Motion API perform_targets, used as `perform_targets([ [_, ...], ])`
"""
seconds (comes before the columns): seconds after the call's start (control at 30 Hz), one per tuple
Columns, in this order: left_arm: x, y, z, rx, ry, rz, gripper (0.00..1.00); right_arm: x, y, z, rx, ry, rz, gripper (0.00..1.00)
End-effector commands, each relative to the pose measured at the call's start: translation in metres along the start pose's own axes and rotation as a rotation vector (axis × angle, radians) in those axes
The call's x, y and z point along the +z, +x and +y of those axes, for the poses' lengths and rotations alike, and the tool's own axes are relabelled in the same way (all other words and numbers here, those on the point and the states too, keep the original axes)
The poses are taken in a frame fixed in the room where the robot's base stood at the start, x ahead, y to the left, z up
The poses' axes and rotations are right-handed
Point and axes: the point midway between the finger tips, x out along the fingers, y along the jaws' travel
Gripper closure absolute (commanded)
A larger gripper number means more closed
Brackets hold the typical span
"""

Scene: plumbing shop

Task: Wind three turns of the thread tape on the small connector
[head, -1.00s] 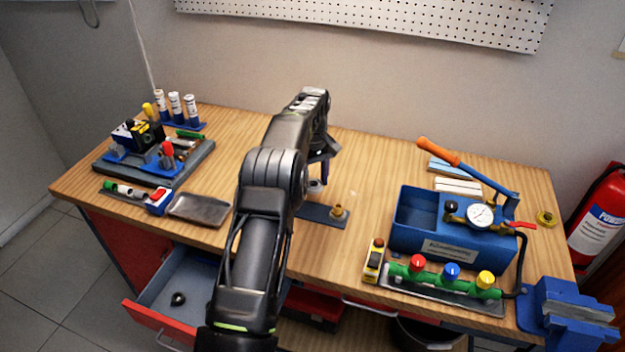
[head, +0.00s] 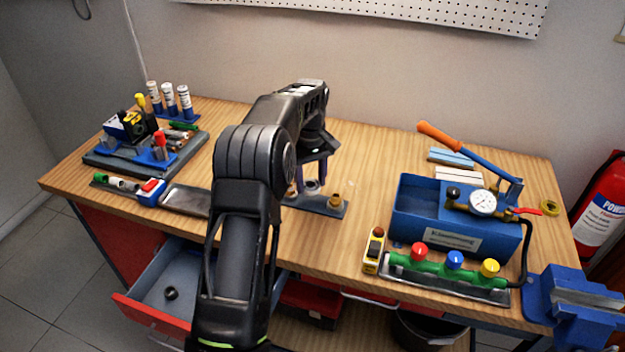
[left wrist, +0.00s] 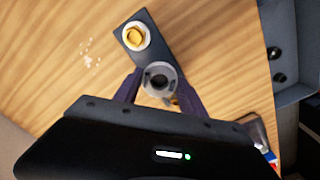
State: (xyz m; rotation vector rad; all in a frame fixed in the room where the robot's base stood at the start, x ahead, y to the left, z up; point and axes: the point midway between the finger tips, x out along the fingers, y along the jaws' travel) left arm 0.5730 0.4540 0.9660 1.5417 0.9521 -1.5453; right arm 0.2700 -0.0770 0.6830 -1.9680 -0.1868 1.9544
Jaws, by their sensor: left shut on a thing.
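My left gripper (head: 312,172) points down over the middle of the bench, its fingers shut on a grey-white ring-shaped reel (left wrist: 160,79), which looks like the thread tape. The reel also shows low between the fingers in the head view (head: 312,187). Below is a dark plate (head: 318,206). A brass fitting (head: 335,201) stands upright at its right end; in the left wrist view the fitting (left wrist: 136,36) has a pale ring around it. Another brass piece (left wrist: 172,100), perhaps the small connector, is mostly hidden under the reel and a finger. I cannot tell if they touch. My right gripper is out of view.
A blue pump box (head: 455,240) with a gauge and a green valve manifold (head: 450,271) stand at the right. A vise (head: 575,300) is at the right corner. A tool tray (head: 100,163) and a grey dish (head: 184,201) are at the left. A drawer (head: 165,290) hangs open.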

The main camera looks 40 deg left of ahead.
Motion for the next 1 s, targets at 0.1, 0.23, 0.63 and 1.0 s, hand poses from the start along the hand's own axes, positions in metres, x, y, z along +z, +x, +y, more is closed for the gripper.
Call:
perform_targets([
  [0.1, 0.008, 0.003, -0.007, 0.002, 0.000, 0.000, 0.90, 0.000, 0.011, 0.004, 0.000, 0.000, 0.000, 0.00],
  [0.23, 0.011, 0.001, -0.011, 0.002, 0.000, 0.001, 0.90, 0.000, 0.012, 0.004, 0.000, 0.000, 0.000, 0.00],
  [0.63, 0.013, 0.001, -0.017, 0.001, -0.001, 0.001, 0.90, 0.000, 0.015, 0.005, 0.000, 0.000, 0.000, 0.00],
  [1.0, 0.020, 0.000, -0.042, 0.002, 0.001, 0.001, 0.90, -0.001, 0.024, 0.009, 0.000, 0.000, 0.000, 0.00],
])
